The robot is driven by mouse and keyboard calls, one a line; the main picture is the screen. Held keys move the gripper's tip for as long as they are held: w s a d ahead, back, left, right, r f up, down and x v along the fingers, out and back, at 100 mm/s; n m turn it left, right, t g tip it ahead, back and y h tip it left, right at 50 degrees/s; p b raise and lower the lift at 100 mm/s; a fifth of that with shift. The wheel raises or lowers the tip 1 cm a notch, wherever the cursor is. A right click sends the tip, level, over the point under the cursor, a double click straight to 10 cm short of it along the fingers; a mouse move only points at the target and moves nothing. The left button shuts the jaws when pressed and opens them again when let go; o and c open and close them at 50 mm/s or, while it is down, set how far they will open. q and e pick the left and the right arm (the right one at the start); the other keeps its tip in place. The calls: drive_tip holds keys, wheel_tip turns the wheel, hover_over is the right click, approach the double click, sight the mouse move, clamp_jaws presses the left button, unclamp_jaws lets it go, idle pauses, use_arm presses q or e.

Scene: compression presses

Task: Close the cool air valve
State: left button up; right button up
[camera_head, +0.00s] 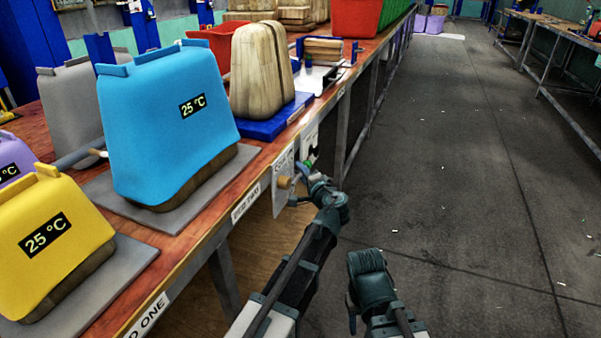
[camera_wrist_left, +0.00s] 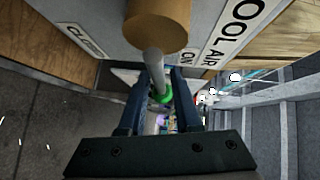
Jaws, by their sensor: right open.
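The cool air valve shows in the left wrist view as a tan round hub (camera_wrist_left: 158,22) with a grey lever (camera_wrist_left: 154,68) that has a green part near its end. Its plate reads COOL AIR, with ON and a partly hidden CLOSED label. In the head view the valve plate (camera_head: 283,183) is on the bench's front side. My left gripper (camera_wrist_left: 160,85) has one finger on each side of the lever; contact is not clear. It also shows beside the plate in the head view (camera_head: 303,190). My right gripper (camera_head: 367,265) is open, low over the floor and apart from the valve.
The wooden bench carries a blue press cover (camera_head: 165,130) and a yellow one (camera_head: 50,240), both marked 25 °C. Wooden blocks (camera_head: 258,75) stand on a blue base behind. A bench leg (camera_head: 225,280) stands below the edge.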

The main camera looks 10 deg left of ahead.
use_arm(q)
clamp_jaws()
idle(1.2)
